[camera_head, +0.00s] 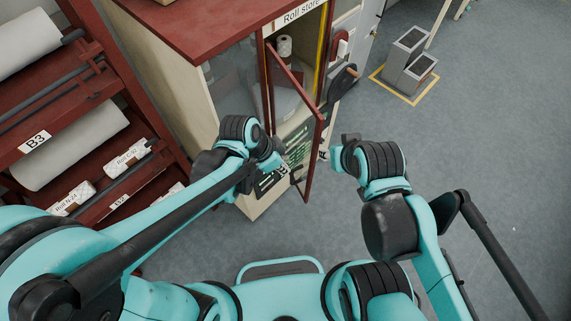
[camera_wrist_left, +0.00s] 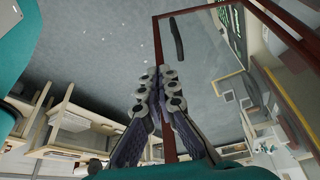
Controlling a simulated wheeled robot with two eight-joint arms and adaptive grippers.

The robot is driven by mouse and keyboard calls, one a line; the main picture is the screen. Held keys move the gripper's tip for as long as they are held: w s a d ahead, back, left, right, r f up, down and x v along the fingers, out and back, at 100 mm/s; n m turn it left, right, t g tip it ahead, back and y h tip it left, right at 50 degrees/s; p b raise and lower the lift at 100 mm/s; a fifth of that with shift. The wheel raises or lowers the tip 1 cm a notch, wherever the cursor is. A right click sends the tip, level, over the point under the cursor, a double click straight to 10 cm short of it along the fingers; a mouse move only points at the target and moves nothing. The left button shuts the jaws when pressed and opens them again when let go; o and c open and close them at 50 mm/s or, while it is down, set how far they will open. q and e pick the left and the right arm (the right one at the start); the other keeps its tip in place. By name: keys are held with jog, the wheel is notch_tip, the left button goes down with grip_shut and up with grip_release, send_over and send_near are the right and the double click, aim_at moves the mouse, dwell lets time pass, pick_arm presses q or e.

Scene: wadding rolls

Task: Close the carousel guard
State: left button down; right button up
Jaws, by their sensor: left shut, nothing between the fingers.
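The carousel guard (camera_head: 315,151), a clear panel in a dark red frame, stands swung outward from the front of the Roll store cabinet (camera_head: 208,95). In the left wrist view its red frame (camera_wrist_left: 158,40) runs beside and behind my fingers, with a dark handle (camera_wrist_left: 177,40) on the panel. My left gripper (camera_head: 295,177) is at the lower part of the guard, partly hidden by my wrist. In its wrist view the left gripper (camera_wrist_left: 160,76) is shut and empty, close to the frame edge; I cannot tell whether it touches. My right gripper (camera_head: 325,155) is right of the guard, its fingers too small to judge.
A red rack (camera_head: 38,142) with white rolls, marked B3, stands at the left. Inside the cabinet a white roll (camera_head: 285,45) shows. A grey bin unit (camera_head: 408,65) stands in a yellow floor outline at the upper right. The grey floor on the right is clear.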

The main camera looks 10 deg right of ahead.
pick_arm(q)
jog(key=w+d+f+b, duration=0.1)
jog(key=w+d+f, duration=0.1)
jog(key=d+f, duration=0.4)
jog(key=shift+w+d+f, duration=0.15)
jog(key=shift+d+f, duration=0.05)
jog(key=shift+f, duration=0.25)
